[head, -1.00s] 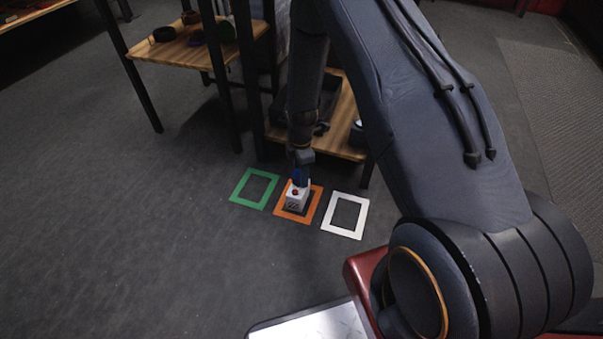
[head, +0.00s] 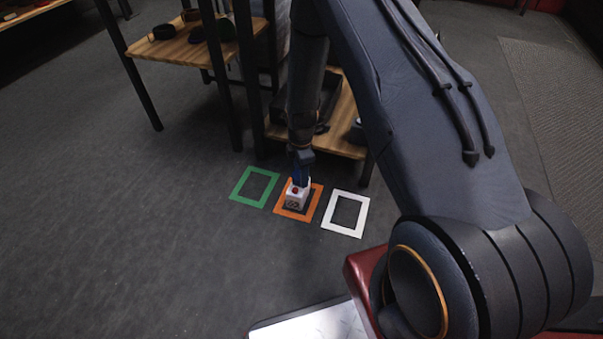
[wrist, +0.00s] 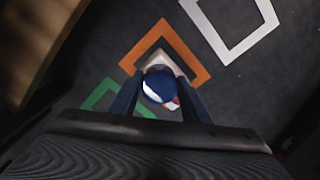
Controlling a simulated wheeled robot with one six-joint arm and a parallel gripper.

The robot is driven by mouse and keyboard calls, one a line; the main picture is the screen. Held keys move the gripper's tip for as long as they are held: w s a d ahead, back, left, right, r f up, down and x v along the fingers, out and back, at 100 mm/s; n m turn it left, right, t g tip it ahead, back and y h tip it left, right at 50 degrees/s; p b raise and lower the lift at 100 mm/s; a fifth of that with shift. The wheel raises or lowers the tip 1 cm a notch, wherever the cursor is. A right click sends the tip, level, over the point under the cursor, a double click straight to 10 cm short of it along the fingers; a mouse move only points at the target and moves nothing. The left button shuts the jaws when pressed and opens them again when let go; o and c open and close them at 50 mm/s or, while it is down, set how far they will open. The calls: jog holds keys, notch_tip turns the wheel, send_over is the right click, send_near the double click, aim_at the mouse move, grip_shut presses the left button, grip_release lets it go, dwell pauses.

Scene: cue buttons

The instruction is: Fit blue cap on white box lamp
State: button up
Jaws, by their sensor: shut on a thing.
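The white box lamp (head: 296,200) stands inside the orange floor frame, with a red spot on its top. The blue cap (wrist: 160,85) is round and shiny, held between the two fingers of my gripper (wrist: 160,98) in the wrist view. In the head view my gripper (head: 301,176) is right over the box, at its back side. The cap covers much of the box in the wrist view, where a white part of the box (wrist: 156,60) shows beyond it. I cannot tell whether the cap touches the box.
The orange frame (head: 280,208) lies between a green frame (head: 238,197) and a white frame (head: 332,229) on the dark floor. A wooden shelf (head: 345,147) with black legs stands close behind. The floor to the left is clear.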

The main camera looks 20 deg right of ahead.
jog(key=o, duration=0.7)
jog(key=shift+o, duration=0.2)
notch_tip(320, 180, up, 11)
jog(key=p, duration=0.8)
dwell(0.4)
